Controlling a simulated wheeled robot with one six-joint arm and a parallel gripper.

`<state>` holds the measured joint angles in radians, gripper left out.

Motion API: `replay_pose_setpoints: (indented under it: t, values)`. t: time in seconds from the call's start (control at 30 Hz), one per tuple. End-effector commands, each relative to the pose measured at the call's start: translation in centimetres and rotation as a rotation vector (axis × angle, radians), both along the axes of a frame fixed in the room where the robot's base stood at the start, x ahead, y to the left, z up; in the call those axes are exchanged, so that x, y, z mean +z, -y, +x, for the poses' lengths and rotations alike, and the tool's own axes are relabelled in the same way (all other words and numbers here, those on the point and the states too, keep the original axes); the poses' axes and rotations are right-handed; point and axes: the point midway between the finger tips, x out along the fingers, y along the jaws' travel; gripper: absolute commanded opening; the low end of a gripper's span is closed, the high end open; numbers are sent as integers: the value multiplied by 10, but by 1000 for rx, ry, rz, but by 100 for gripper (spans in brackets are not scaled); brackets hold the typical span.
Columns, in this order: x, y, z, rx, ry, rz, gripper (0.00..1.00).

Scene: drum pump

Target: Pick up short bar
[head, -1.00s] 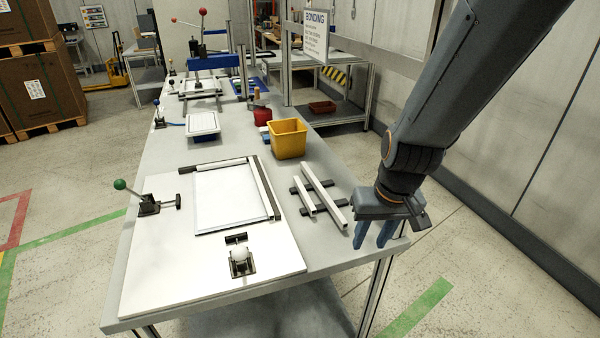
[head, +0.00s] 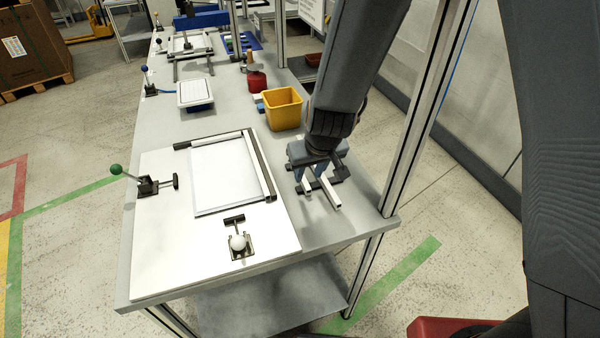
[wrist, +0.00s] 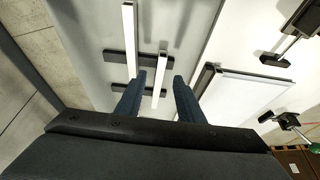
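The short bar (wrist: 161,76) is a slim white bar lying across two dark rests (wrist: 118,58) on the bench. In the head view, its near end (head: 305,188) shows below my gripper. The longer white bar (wrist: 129,40) lies roughly parallel on the same rests, and its near end shows in the head view (head: 331,192). My gripper (wrist: 159,80) is open, with its two blue fingers apart. My gripper (head: 311,174) hides part of both bars in the head view.
A white board with a frame (head: 232,170) and toggle clamps (head: 240,242) lies left of the bars. A yellow bin (head: 283,110) stands behind them. A metal upright (head: 425,120) rises at the bench's right edge.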

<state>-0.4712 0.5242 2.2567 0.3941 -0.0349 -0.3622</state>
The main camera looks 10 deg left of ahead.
Motion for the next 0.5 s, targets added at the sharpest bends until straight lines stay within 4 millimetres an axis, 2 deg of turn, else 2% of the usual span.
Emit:
replay_pose_setpoints:
  t: [0.33,0.5]
  values:
    - [-40,-7,16,-1,-2,-1,34]
    - [-47,-8,20,-4,-1,0,34]
